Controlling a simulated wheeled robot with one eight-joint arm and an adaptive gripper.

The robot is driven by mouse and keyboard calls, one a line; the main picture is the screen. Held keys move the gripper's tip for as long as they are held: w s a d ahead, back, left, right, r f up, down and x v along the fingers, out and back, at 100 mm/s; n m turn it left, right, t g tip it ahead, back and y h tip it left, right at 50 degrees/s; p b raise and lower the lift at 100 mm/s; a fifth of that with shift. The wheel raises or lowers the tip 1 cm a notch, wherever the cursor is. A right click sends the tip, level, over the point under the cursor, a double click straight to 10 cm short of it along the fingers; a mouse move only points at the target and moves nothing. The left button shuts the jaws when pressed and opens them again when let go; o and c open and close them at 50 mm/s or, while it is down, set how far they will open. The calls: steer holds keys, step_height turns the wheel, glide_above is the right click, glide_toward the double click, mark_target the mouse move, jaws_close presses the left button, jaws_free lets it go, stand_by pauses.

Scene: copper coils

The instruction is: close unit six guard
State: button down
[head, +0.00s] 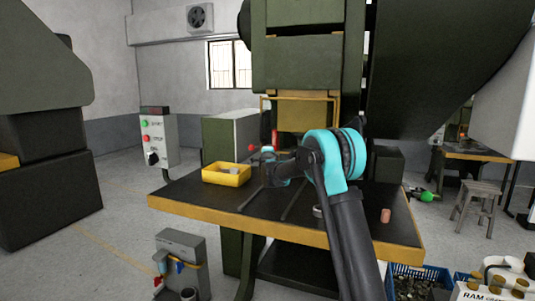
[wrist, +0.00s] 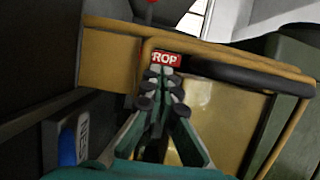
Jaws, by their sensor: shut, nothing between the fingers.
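The press guard is a yellow tubular frame (head: 264,101) on the front of the dark green press, partly hidden by my arm in the head view. In the wrist view its yellow bar (wrist: 215,52) crosses the picture, with a dark grip section (wrist: 250,77) to the right of my fingers. My gripper (head: 268,153) is over the press table in front of the press. In the wrist view my gripper (wrist: 161,75) is shut and empty, its tips close to the bar below a red sign (wrist: 166,59). I cannot tell whether they touch the bar.
The table (head: 230,213) carries a yellow bin (head: 227,174) at left and a copper-coloured cylinder (head: 385,215) at right. A control box (head: 157,140) with green and red buttons stands left. A blue crate (head: 437,274) and a stool (head: 479,190) are right.

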steer(key=w, duration=0.3)
steer(key=shift+w+d, duration=0.2)
steer(key=shift+w+d+r, duration=0.1)
steer(key=shift+w, duration=0.15)
steer(key=shift+w+d+r, duration=0.1)
steer(key=shift+d, duration=0.05)
